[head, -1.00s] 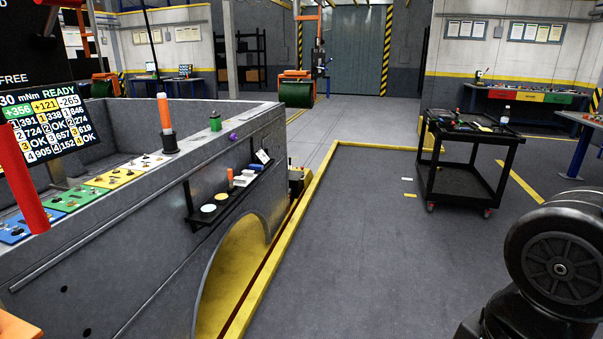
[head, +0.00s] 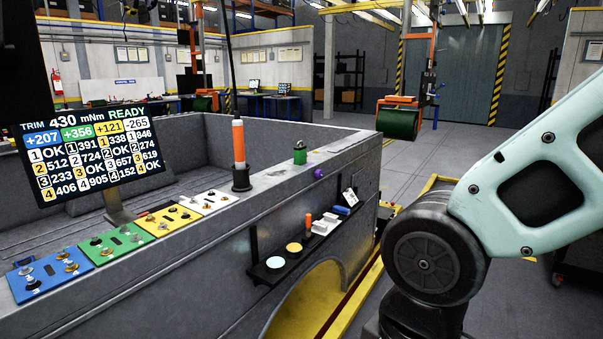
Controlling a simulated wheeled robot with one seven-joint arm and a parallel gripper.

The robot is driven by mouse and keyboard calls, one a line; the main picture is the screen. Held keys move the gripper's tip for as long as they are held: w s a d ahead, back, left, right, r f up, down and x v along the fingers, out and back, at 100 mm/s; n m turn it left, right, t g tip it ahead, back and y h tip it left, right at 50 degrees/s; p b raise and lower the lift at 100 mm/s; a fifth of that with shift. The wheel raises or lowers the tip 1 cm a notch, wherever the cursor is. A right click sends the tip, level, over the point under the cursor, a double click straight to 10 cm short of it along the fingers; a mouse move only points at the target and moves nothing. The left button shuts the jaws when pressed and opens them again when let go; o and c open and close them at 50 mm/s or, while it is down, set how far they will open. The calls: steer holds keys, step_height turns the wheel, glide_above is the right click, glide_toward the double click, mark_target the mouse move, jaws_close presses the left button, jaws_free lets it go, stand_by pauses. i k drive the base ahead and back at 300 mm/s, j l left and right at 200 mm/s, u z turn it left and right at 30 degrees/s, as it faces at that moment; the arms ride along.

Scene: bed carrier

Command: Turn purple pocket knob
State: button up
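A small purple knob (head: 319,173) sits on the outer side face of the grey bed wall (head: 200,250), just under its top edge. My gripper is out of the picture.
A black shelf (head: 262,276) on the wall's side holds small discs and other items. An orange and black post (head: 239,155) stands on the rim. Blue, green, yellow and white panels and a readout screen (head: 95,150) are at left.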

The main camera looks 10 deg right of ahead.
mark_target(318, 175)
steer(key=i+l+u, duration=0.1)
steer(key=l, duration=0.2)
steer(key=i+l, duration=0.25)
steer(key=i+l+u, duration=0.15)
steer(key=l, duration=0.25)
steer(key=i+l, duration=0.15)
steer(key=l, duration=0.2)
steer(key=u, duration=0.05)
